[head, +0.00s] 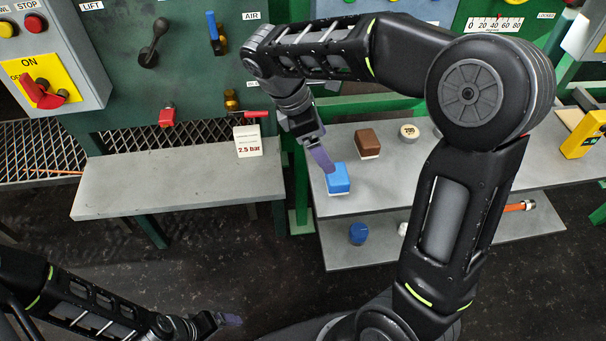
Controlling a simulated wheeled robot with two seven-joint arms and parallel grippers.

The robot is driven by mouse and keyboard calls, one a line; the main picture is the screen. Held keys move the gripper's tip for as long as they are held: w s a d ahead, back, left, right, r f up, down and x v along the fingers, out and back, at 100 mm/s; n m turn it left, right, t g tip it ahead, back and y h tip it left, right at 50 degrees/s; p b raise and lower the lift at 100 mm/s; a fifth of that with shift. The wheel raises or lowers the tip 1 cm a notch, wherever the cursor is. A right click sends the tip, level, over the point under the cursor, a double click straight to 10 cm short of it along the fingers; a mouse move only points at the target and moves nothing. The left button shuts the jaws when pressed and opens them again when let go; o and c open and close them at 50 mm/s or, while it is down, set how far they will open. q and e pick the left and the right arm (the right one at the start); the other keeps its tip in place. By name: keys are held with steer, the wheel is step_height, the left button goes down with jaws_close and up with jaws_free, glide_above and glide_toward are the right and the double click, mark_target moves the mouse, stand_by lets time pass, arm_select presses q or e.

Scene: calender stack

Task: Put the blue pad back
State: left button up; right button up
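The blue pad (338,180) is a small blue block with a pale underside. It sits at the front left of the grey bench top on the right. My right gripper (322,158) points down at the pad, with its purple-grey fingertips right at the pad's upper left edge. I cannot tell whether they touch it, and the fingers overlap, so their opening is hidden. My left gripper (230,320) is low over the dark floor, away from the benches, and is seen edge-on.
A brown block (367,142) and a round weight-like disc (409,132) stand behind the pad. A "2.5 bar" card (248,141) stands on the left grey shelf (160,182). A blue knob-like object (358,234) is on the lower shelf. The left shelf is mostly clear.

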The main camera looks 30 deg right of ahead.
steer(key=shift+f, duration=0.1)
steer(key=s+a+f+m+y, duration=0.25)
steer(key=a+f, duration=0.35)
steer(key=f, duration=0.4)
steer(key=s+a+f+m+y, duration=0.1)
steer(key=a+f+y, duration=0.2)
steer(key=a+f, duration=0.5)
steer(key=s+a+f+m+t+y, duration=0.1)
steer(key=s+a+f+m, duration=0.2)
steer(key=s+f+m, duration=0.3)
steer(key=s+a+f+m+t+y, duration=0.1)
steer(key=s+a+f+m+y, duration=0.1)
steer(key=s+f+m, duration=0.4)
steer(key=x, duration=0.5)
steer(key=shift+s, duration=0.35)
steer(key=shift+m, duration=0.25)
steer(key=shift+c, duration=0.2)
